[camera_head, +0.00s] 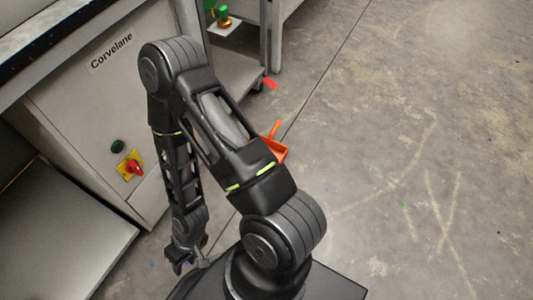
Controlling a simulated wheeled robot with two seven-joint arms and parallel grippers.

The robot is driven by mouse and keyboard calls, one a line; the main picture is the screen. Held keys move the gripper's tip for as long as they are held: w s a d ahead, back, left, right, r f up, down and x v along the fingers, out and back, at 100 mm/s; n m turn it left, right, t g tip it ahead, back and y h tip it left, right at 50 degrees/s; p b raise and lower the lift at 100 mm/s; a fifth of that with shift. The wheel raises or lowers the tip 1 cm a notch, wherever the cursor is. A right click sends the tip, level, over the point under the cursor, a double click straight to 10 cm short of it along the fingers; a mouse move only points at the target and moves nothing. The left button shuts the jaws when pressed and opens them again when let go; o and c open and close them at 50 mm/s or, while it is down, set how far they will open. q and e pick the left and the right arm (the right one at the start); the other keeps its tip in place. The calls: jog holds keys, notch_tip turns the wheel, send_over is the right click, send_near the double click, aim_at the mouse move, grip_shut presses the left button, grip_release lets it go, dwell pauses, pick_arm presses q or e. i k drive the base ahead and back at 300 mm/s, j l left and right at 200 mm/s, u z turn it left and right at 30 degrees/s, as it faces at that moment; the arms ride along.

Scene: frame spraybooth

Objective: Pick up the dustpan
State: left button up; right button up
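An orange dustpan (279,150) lies on the concrete floor, just beyond my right arm. Its short handle points up in the picture, and my arm hides part of its pan. My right gripper (186,264) hangs low at the lower left, pointing down, well away from the dustpan. Its fingers are small and dark, and I cannot tell how far apart they are. I see nothing held in it. My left gripper is not in view.
A grey cabinet (90,130) marked "Corvelane" with a red knob (133,167) stands on the left, close to my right arm. A metal shelf unit (240,78) stands behind. A small red item (270,83) lies by it. The floor (430,130) on the right is clear.

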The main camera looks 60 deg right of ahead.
aim_at(280, 151)
jog(key=k+z, duration=0.15)
jog(key=z, duration=1.8)
jog(key=i+l, duration=0.35)
jog(key=i+l+u, duration=0.1)
jog(key=i+l, duration=0.25)
jog(key=l, duration=0.2)
jog(key=i+l, duration=0.35)
jog(key=l, duration=0.15)
jog(key=i+l+u, duration=0.1)
jog(key=i+l, duration=0.25)
jog(key=l, duration=0.15)
